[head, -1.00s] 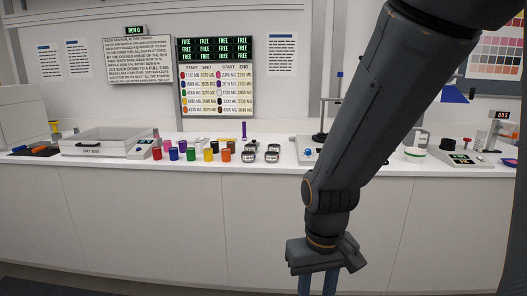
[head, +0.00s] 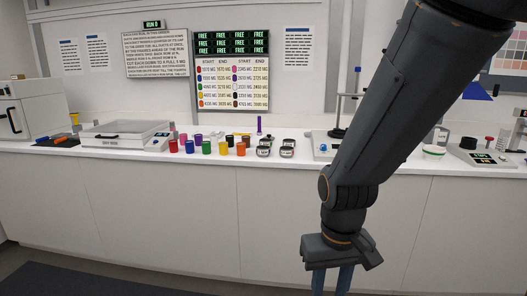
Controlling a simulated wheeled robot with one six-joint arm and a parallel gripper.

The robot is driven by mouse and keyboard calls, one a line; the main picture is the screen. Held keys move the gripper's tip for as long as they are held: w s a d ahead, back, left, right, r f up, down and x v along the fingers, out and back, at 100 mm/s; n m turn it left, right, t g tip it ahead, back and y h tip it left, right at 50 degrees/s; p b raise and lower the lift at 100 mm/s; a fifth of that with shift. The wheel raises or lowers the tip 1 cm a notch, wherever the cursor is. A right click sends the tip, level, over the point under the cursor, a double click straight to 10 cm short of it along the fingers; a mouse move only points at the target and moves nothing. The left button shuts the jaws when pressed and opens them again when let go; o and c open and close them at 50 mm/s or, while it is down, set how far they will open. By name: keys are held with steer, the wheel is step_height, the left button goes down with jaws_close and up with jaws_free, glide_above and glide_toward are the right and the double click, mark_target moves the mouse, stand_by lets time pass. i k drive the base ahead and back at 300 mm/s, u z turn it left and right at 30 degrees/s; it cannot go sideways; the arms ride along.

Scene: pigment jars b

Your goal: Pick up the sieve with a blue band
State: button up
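I cannot make out a sieve with a blue band in the head view. A small white round dish or sieve with a green band (head: 433,150) stands on the counter at the right, beyond my arm. My gripper (head: 331,281) hangs at the bottom centre, in front of the counter and below its top. Its two fingers point down, apart, with nothing seen between them. The fingertips are cut off by the picture's lower edge. My arm hides part of the counter right of centre.
The white counter (head: 215,210) runs across the view. Several coloured jars (head: 207,147) stand mid-counter, right of a clear-lidded box (head: 125,134). A grey cabinet (head: 35,108) stands far left. A stand (head: 337,105) and a dark scale (head: 484,157) are at right. Floor in front is clear.

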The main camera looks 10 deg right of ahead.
mark_target(263, 151)
steer(key=u, duration=0.05)
steer(key=i, duration=2.1)
steer(key=u, duration=0.05)
